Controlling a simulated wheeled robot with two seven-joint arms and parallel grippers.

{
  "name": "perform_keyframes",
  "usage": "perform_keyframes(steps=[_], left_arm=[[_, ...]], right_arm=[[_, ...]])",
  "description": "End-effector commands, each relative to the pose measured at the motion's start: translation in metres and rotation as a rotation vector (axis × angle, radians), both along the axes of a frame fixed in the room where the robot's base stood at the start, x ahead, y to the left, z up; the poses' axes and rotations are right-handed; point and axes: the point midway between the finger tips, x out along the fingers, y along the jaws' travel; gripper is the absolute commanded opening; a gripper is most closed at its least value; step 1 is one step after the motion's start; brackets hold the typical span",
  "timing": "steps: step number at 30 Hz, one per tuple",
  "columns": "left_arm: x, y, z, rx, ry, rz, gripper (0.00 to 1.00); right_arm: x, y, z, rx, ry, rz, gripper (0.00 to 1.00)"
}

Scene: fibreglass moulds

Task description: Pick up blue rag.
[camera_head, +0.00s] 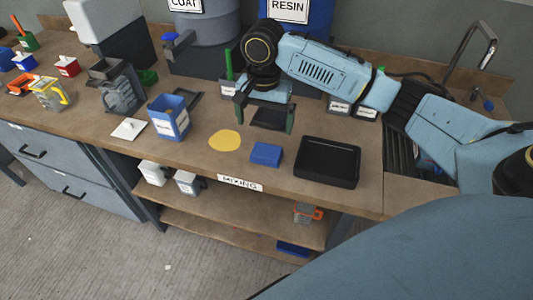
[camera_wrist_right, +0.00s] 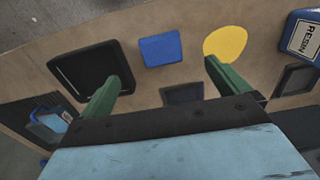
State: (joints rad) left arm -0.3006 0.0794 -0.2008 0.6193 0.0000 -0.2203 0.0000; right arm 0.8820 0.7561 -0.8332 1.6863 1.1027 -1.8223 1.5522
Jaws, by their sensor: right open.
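The blue rag (camera_head: 266,154) is a flat, folded blue block on the wooden bench, between the yellow disc and the black tray. It also shows in the right wrist view (camera_wrist_right: 160,48), beyond my fingertips and roughly centred between them. My right gripper (camera_head: 264,121) is open and empty, with green fingers spread wide. In the head view it hangs over the bench behind the rag, apart from it. The fingers also show in the right wrist view (camera_wrist_right: 166,76). My left gripper is in neither view.
A black tray (camera_head: 328,161) lies right of the rag and a yellow disc (camera_head: 225,140) left of it. A blue container (camera_head: 169,118) and a white square (camera_head: 129,129) stand farther left. A dark flat piece (camera_wrist_right: 183,93) lies between the fingers. The bench's front edge is close.

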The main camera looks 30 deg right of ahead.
Motion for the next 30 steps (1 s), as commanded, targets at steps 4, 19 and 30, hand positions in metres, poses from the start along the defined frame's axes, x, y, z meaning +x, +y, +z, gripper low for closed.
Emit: perform_keyframes(steps=[4, 19, 30], left_arm=[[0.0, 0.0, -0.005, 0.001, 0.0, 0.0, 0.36], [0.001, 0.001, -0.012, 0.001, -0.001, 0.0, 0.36], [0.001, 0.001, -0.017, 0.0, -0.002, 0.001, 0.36]], right_arm=[[-0.001, 0.0, -0.03, 0.0, 0.006, -0.003, 1.0], [-0.001, 0.0, -0.09, -0.001, 0.002, 0.001, 1.0], [-0.001, 0.0, -0.128, 0.001, -0.001, 0.003, 1.0]])
